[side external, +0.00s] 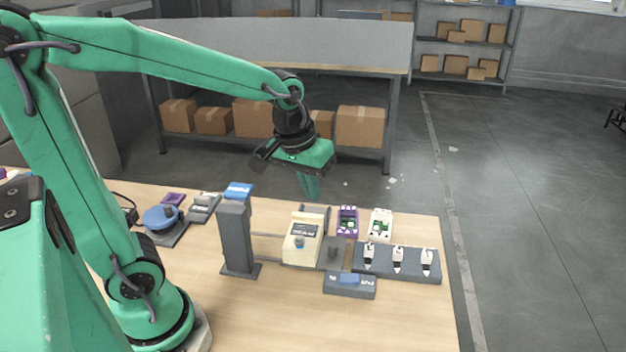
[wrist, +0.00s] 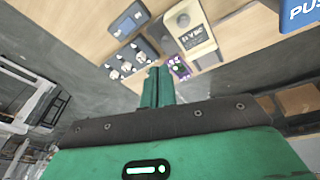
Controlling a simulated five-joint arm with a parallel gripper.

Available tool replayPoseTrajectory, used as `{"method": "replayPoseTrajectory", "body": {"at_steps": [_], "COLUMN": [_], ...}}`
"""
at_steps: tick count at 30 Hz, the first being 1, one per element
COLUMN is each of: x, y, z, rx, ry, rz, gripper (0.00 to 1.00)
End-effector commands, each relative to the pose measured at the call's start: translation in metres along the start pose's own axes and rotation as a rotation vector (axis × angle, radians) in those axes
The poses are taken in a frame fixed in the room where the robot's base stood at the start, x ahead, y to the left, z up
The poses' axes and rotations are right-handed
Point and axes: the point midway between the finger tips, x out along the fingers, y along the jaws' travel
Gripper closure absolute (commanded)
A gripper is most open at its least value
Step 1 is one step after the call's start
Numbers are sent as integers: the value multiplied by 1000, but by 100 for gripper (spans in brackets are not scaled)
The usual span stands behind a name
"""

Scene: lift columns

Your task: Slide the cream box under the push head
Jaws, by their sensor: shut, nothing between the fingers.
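The cream box (side external: 303,240) stands upright on the table, right of a grey column (side external: 237,240) whose blue top (side external: 238,190) carries lettering. Thin dark rails run between the column and the box. In the wrist view the cream box (wrist: 191,38) is beyond my fingertips, and the blue plate (wrist: 300,12) reads "PUS", cut off by the frame. Which part is the push head I cannot tell for certain. My gripper (side external: 309,192) points down, shut and empty, above the table's far edge behind the cream box. Its fingers also show in the wrist view (wrist: 158,74), apart from the box.
A grey plate with a dark knob (side external: 333,253) adjoins the box's right side. Further right are a purple device (side external: 347,221), a white device (side external: 381,224) and a grey block with white pegs (side external: 396,263). A blue round device (side external: 161,217) stands left.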

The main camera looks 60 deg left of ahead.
Motion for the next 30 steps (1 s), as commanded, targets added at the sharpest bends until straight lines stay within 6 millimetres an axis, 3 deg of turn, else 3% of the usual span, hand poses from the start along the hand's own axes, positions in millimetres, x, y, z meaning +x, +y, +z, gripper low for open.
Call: {"method": "replayPoseTrajectory", "body": {"at_steps": [12,21,30], "x": [71,125,146], "y": [17,24,26], "z": [-38,-54,-57], "rx": [-213,-351,-402], "ry": [-124,-190,-211], "rz": [-66,-120,-141], "gripper": [100,100,100]}}
